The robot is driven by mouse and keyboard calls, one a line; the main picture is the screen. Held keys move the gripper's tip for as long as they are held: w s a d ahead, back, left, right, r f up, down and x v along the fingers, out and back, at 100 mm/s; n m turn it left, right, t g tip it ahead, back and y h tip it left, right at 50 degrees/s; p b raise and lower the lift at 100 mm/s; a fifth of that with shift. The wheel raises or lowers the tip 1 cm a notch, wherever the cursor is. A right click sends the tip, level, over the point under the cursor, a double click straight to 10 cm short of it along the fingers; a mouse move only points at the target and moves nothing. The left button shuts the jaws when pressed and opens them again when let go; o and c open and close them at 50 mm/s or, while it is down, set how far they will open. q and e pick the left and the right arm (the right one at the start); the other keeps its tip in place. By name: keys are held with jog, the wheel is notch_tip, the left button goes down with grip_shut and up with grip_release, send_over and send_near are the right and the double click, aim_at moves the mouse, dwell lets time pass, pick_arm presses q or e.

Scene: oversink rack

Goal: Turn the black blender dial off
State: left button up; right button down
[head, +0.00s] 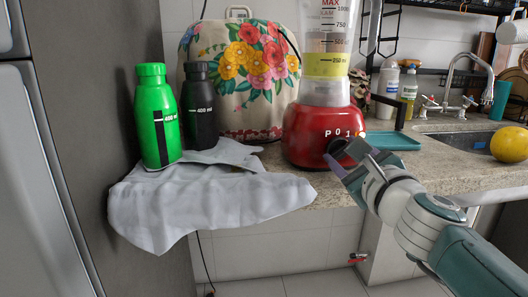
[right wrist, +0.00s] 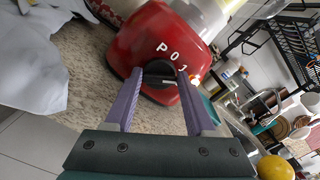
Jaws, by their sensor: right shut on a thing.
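The red blender (head: 308,128) stands on the counter with a clear jug holding yellow liquid. Its black dial (head: 335,146) is on the front below the marks P, 0 and 1, and my right gripper partly covers it in the head view. My right gripper (head: 345,160) is at the dial. In the right wrist view its two purple fingers (right wrist: 157,100) reach to either side of the black dial (right wrist: 160,82), shut on it. A light mark shows on the dial's face. My left gripper is not in view.
A green bottle (head: 158,125) and a black bottle (head: 199,110) stand left of the blender near a grey cloth (head: 200,205) hanging over the counter edge. A teal tray (head: 395,141) lies behind my right arm. A yellow fruit (head: 510,145) is at the far right by the sink.

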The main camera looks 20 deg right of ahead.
jog(key=n, duration=0.5)
jog(key=shift+f+n, duration=0.1)
jog(key=shift+n, duration=0.2)
jog(key=n, duration=0.4)
jog(key=shift+a+n, duration=0.1)
jog(key=shift+n, duration=0.3)
jog(key=shift+f+n, duration=0.1)
jog(key=shift+n, duration=0.2)
jog(key=shift+c, duration=2.4)
grip_release()
jog(key=shift+o, duration=1.2)
